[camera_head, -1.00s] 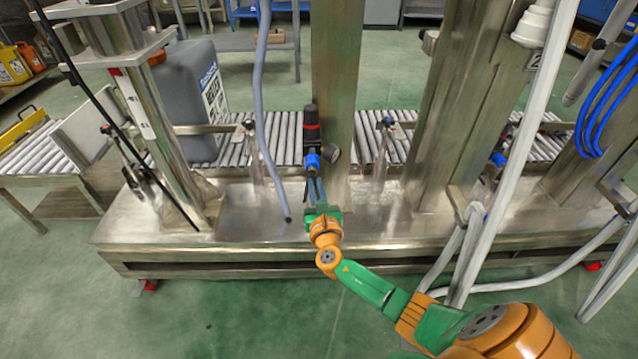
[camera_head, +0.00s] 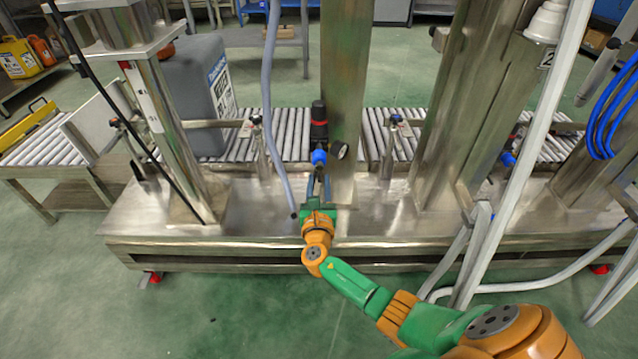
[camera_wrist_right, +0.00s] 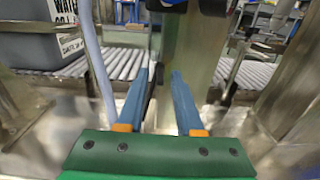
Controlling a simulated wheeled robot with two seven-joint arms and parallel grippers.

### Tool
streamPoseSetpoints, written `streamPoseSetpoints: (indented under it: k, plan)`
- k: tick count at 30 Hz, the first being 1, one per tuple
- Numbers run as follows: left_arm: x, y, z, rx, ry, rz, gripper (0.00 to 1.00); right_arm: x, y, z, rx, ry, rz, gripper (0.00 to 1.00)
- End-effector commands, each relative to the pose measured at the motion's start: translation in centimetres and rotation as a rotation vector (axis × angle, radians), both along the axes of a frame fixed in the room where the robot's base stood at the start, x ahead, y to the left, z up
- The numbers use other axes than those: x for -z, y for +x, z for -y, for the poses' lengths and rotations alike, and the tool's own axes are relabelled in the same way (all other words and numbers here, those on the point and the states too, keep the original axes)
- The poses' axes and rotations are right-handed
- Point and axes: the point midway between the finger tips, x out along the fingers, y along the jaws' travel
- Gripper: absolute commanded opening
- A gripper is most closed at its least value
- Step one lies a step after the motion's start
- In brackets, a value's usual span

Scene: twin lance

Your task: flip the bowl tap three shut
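A filter unit (camera_head: 319,125) with a black body, a red band and a blue lower part (camera_head: 318,158) is mounted at the front of a steel post. A round gauge (camera_head: 339,150) sits at its right. My right gripper (camera_head: 318,183) is just below the blue part, pointing away from me. In the right wrist view its two blue fingers (camera_wrist_right: 160,78) are apart with nothing visibly held between them. A dark, blurred shape (camera_wrist_right: 190,45) stands just beyond the fingertips. I cannot make out the tap or its lever position. My left gripper is not in view.
A grey hose (camera_head: 268,110) hangs just left of the gripper. Steel posts (camera_head: 345,80) rise from the steel bench (camera_head: 390,215). A roller conveyor (camera_head: 290,130) runs behind. Similar blue-fitted units (camera_head: 507,158) stand to the right. White pipes (camera_head: 520,150) cross at the right.

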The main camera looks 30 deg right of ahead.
Motion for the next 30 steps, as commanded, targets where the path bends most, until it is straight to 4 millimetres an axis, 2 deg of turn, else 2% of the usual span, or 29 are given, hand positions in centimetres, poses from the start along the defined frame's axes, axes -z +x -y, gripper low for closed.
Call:
streamPoseSetpoints:
  k: [9, 14, 18, 21, 30]
  plan:
    - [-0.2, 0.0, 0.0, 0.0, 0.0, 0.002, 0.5, 0.0, -0.2, -0.1, -0.001, 0.001, -0.001, 0.41]
    - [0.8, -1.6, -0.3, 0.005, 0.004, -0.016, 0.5, -0.3, -2.1, -1.4, -0.003, 0.002, -0.003, 0.41]
    - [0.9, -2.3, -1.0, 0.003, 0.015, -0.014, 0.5, -0.2, -4.7, -3.0, -0.003, 0.002, -0.003, 0.41]
    - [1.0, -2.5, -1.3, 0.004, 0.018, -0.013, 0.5, -0.1, -5.7, -3.6, -0.002, 0.001, -0.002, 0.41]
    - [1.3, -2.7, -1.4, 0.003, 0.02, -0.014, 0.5, 0.0, -6.0, -3.8, 0.0, 0.0, 0.0, 0.41]
